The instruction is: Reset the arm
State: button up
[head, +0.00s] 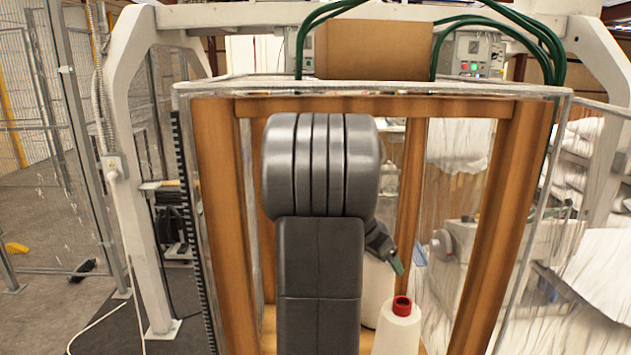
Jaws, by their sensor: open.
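My dark grey arm fills the middle of the head view, its thick ribbed joint upright in front of the wooden-framed machine. My gripper (395,263) shows only in part to the right of the arm, pointing down and right with a green tip; it is open, and nothing shows in it. Below and just right of it stands a white cone (398,332) with a red top, apart from the gripper. A second white cone (376,292) stands behind, partly hidden by the arm and close behind the gripper.
The machine's wooden frame (222,220) and clear panels surround the arm on both sides. Green hoses (545,45) arch above at the right. White pillows or fabric (605,260) lie at the right. A wire fence (35,130) stands at the left, with open floor before it.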

jog(key=shift+w+d+f, duration=0.15)
jog(key=shift+w+d, duration=0.15)
jog(key=shift+s+r, duration=0.1)
jog(key=shift+r, duration=0.4)
